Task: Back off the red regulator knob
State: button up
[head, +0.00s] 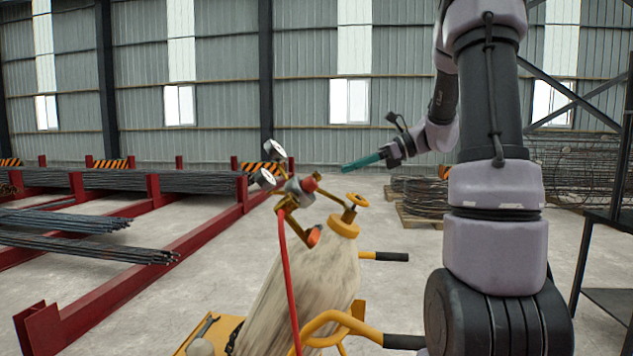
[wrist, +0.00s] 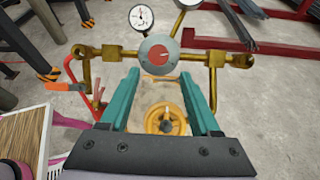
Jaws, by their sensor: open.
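The red regulator knob (head: 309,184) sits on the brass regulator on top of the gas cylinder (head: 310,285). In the wrist view the knob (wrist: 160,53) is a red disc with a white mark, set in a grey round body, just beyond the fingertips. My gripper (head: 350,166) has teal fingers and is in the air to the right of the knob in the head view. In the wrist view my gripper (wrist: 160,73) is open and empty, its fingers spread to either side below the knob. I see no contact with the knob.
Two white-faced gauges (head: 270,149) stand on the regulator. A yellow valve handwheel (wrist: 165,120) shows between my fingers. A red hose (head: 284,260) hangs down past the cylinder, on a yellow cart (head: 330,318).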

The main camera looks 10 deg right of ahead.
aim_at(315, 181)
jog(key=x, duration=1)
jog(key=shift+f, duration=0.1)
grip_shut()
